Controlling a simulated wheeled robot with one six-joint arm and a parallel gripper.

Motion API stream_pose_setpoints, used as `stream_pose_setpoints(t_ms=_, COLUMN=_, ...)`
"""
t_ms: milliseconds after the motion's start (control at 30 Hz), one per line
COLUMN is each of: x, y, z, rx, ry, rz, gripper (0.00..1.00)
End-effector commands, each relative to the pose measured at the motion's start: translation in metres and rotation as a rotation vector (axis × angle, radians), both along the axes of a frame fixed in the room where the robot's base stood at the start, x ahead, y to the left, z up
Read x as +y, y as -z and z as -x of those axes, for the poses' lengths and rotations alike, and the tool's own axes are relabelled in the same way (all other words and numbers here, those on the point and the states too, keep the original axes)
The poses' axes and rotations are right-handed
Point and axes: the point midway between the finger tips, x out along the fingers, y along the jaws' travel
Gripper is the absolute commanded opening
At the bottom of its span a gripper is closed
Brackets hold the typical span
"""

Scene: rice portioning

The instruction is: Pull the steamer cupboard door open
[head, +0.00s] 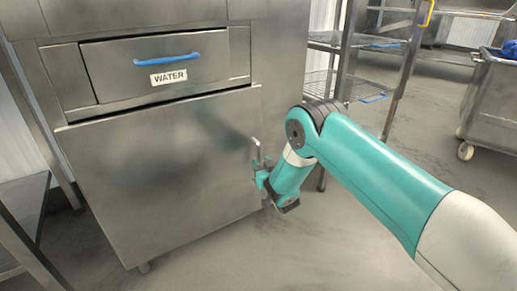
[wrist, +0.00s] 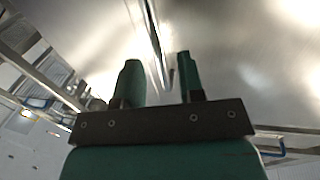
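The steamer cupboard door (head: 150,165) is a large plain steel panel below the drawer. It looks shut or nearly so; I cannot tell whether there is a small gap. Its upright bar handle (head: 256,150) is at the door's right edge. My gripper (head: 262,178) is at the lower part of this handle, partly hidden by my arm. In the wrist view, the two green fingers (wrist: 160,82) are apart. The thin handle bar (wrist: 154,35) runs up between them, with visible room beside it. I cannot tell whether either finger touches it.
Above the door is a drawer (head: 160,65) with a blue handle and a WATER label. A wire shelf rack (head: 345,75) stands to the right, and a wheeled steel cart (head: 495,105) farther right. A steel table (head: 25,205) stands at the left. The floor before the door is clear.

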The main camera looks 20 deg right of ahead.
Motion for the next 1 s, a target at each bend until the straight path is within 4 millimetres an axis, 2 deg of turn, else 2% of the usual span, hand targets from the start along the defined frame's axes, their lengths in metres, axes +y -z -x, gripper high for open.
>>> stream_pose_setpoints(t_ms=33, x=-0.001, y=-0.007, z=-0.004, rx=0.000, ry=0.001, rz=-0.001, gripper=0.36)
stream_pose_setpoints(t_ms=100, x=0.000, y=0.002, z=-0.014, rx=-0.003, ry=0.005, rz=-0.002, gripper=0.36)
stream_pose_setpoints(t_ms=300, x=0.003, y=0.002, z=-0.029, rx=0.001, ry=0.001, rz=0.000, gripper=0.36)
stream_pose_setpoints(t_ms=633, x=0.003, y=0.001, z=-0.031, rx=0.001, ry=-0.001, rz=0.001, gripper=0.36)
stream_pose_setpoints(t_ms=800, x=0.004, y=0.000, z=-0.031, rx=0.001, ry=-0.001, rz=0.001, gripper=0.00)
stream_pose_setpoints(t_ms=1000, x=0.004, y=0.000, z=-0.031, rx=0.001, ry=-0.002, rz=0.001, gripper=0.00)
